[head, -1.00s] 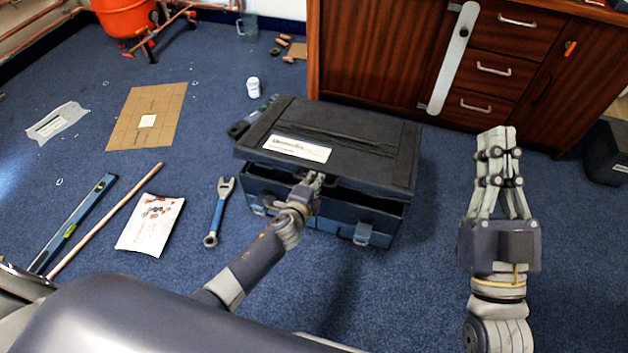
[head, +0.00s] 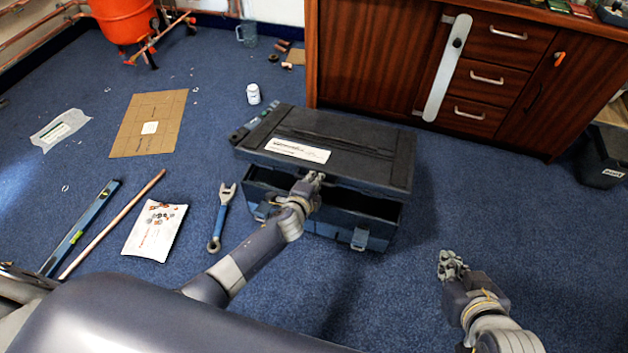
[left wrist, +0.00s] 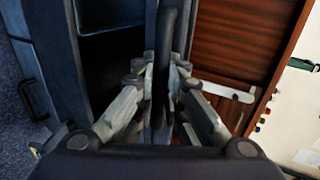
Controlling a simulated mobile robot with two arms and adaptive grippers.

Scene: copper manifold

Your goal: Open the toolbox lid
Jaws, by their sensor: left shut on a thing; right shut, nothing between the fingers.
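The toolbox (head: 345,222) stands on the blue carpet in the head view, with a blue body and a dark lid (head: 345,140) bearing a white label. The lid is raised a little at the front, and a dark gap shows between lid and body. My left gripper (head: 313,179) is at the lid's front edge. In the left wrist view its fingers (left wrist: 163,85) are shut on the dark lid handle (left wrist: 166,45). My right gripper (head: 450,262) is shut and empty above the carpet, to the right of the toolbox and apart from it.
A wooden cabinet (head: 370,60) stands close behind the toolbox. A blue wrench (head: 221,217) lies to its left, with a white packet (head: 154,230), a spirit level (head: 80,228) and a cardboard sheet (head: 148,122) further left.

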